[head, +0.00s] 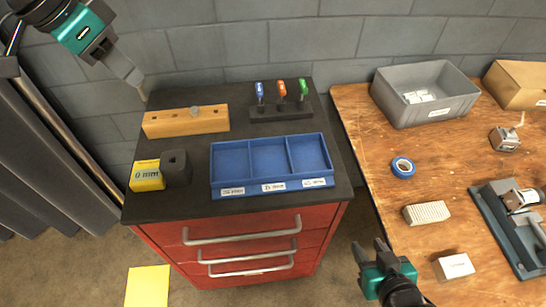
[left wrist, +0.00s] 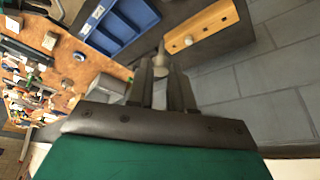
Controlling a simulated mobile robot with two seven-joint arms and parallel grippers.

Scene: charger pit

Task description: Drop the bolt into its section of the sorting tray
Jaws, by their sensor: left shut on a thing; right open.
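The blue sorting tray (head: 271,187) lies on the dark top of the red cabinet, with three empty compartments side by side and a label on the front of each, too small to read surely. It also shows in the left wrist view (left wrist: 112,28). My left gripper (head: 136,82) is up at the back left, above and left of the wooden block. It is shut on the grey bolt (left wrist: 161,54), whose end sticks out past the fingertips; the fingers hide the rest. My right gripper (head: 369,253) is open and empty, right of the cabinet near the bottom.
A wooden block (head: 170,124) with a grey piece on it stands behind a yellow box (head: 147,176) and a dark block (head: 177,168). A rack (head: 270,112) holds several coloured-handled tools. A wooden bench with a grey bin (head: 425,105) stands at right.

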